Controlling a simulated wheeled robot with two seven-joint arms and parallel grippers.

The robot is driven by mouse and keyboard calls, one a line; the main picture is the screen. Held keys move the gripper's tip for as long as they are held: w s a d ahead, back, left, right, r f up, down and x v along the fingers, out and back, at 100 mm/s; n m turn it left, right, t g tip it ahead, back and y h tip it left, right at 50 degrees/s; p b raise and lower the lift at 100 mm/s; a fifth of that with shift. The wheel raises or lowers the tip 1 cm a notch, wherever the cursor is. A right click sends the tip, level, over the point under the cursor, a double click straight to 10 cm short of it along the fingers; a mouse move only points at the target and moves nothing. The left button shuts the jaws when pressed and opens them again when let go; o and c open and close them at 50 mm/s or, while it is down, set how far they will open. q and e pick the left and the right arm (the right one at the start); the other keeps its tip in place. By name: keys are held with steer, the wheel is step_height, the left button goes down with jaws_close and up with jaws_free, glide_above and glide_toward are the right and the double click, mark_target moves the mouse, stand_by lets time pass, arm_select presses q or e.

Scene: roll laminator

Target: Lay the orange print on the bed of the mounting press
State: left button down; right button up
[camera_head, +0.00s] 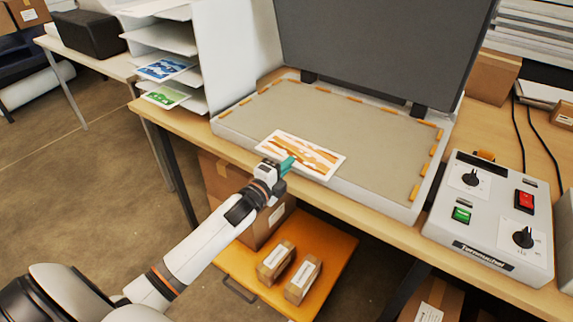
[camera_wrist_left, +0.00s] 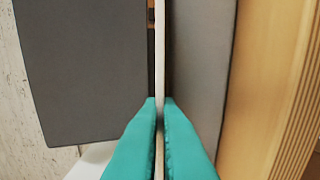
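The orange print (camera_head: 300,155), a white sheet with orange bands, is flat over the front left part of the press bed (camera_head: 350,120). Its near edge is close to the bed's front rim. My left gripper (camera_head: 287,164) reaches in from the front, its teal fingers at the print's near left edge. In the left wrist view the print (camera_wrist_left: 160,45) shows edge-on as a thin pale line between the teal fingers (camera_wrist_left: 161,100), which are shut on it. I cannot tell whether the print touches the bed. My right gripper is not in view.
The dark press lid (camera_head: 385,50) stands open behind the bed. A control box (camera_head: 490,215) with switches and dials sits at right on the wooden table. A white rack (camera_head: 165,40) with other prints stands at left. An orange platform (camera_head: 325,260) with boxes is below.

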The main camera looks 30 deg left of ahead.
arm_select(q)
steer(key=c, duration=1.6)
jaws_free()
steer(key=shift+o, duration=0.2)
steer(key=s+b, duration=0.1)
steer(key=s, duration=1.1)
steer(key=shift+a+b, duration=0.35)
steer(key=shift+a, duration=0.1)
steer(key=s+f+n+g+y, duration=0.1)
steer(key=s+f+n+g, duration=0.2)
steer(key=f, duration=0.9)
steer(key=s+a+f+n+g, duration=0.1)
steer(key=s+f+n+g, duration=0.25)
steer(key=f, duration=0.85)
steer(key=s+f+n+g+y, duration=0.1)
steer(key=s+f+n+g, duration=0.2)
steer(key=f, duration=0.9)
steer(key=s+d+f+n+g, duration=0.2)
steer(key=s+f, duration=0.4)
steer(key=s, duration=0.4)
steer(key=s+d+f+n+g, duration=0.2)
steer(key=s+d+f, duration=0.3)
steer(key=s, duration=0.5)
steer(key=s+d+f+n+g, duration=0.3)
steer(key=s+f, duration=0.5)
steer(key=s, duration=0.1)
steer(key=shift+s+d+h, duration=0.15)
steer(key=shift+s+h, duration=0.25)
